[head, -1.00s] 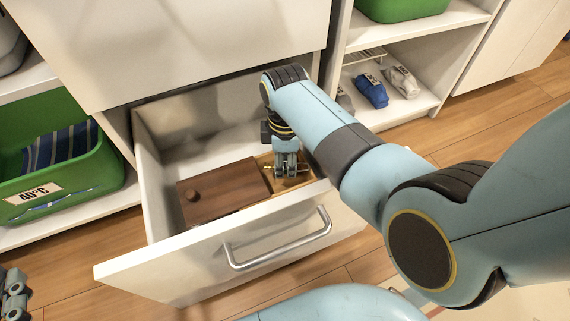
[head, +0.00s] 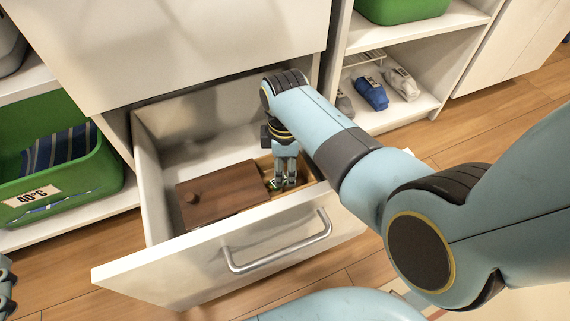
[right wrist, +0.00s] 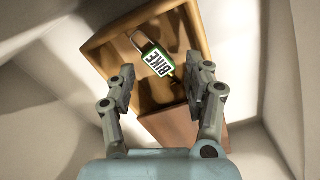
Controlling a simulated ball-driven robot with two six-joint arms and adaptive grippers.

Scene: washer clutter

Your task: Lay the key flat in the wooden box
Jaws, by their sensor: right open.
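The wooden box (head: 299,187) stands in the open drawer, its right part uncovered; its light wooden wall (right wrist: 105,35) also shows in the right wrist view. In the head view the tag (head: 274,184) shows beside the fingers. My right gripper (head: 285,182) is open, its fingertips (right wrist: 161,78) apart on either side of the tag. Part of my left gripper (head: 6,285) shows at the left edge.
A brown lid (head: 228,188) with a round knob covers the box's left part. The drawer front (head: 180,268) with its metal handle (head: 280,254) stands before it. A green bin (head: 65,190) is at left; bundled cloths (head: 372,92) lie on the right shelf.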

